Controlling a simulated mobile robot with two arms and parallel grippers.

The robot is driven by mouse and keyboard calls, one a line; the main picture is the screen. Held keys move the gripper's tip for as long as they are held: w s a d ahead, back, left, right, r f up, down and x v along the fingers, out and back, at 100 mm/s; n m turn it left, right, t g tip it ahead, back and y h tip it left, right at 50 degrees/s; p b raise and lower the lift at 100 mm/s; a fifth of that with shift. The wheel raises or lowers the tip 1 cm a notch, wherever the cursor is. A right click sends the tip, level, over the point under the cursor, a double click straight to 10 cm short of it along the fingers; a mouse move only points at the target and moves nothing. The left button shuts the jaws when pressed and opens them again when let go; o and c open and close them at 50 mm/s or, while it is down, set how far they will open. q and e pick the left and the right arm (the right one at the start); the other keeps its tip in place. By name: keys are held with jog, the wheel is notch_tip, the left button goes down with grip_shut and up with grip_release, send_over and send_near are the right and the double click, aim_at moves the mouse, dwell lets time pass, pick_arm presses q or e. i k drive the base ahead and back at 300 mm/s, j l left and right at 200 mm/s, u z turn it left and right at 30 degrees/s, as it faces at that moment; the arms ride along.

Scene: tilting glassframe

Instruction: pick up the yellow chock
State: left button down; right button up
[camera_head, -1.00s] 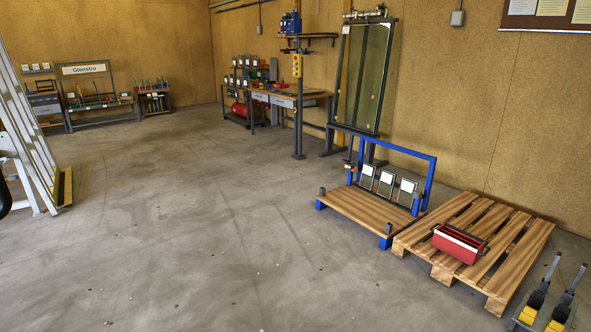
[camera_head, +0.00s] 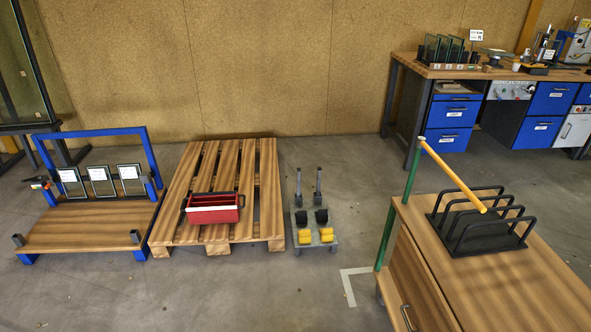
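Two small yellow blocks, which look like chocks, sit side by side at the front of a low grey stand on the floor. The left yellow chock (camera_head: 305,237) and the right yellow chock (camera_head: 326,235) each lie in front of a black piece. I cannot tell which of the two is the one named. Neither of my grippers is in view.
The low grey stand (camera_head: 300,218) has two upright posts. A wooden pallet (camera_head: 188,170) with a red toolbox (camera_head: 213,208) stands to its left, beside a blue-framed rack (camera_head: 90,233). A wooden cabinet (camera_head: 520,295) stands at right. Floor in front is clear.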

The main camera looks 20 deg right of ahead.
aim_at(305, 238)
jog(key=i+z, duration=0.1)
jog(key=i, duration=1.5)
jog(key=l, duration=0.05)
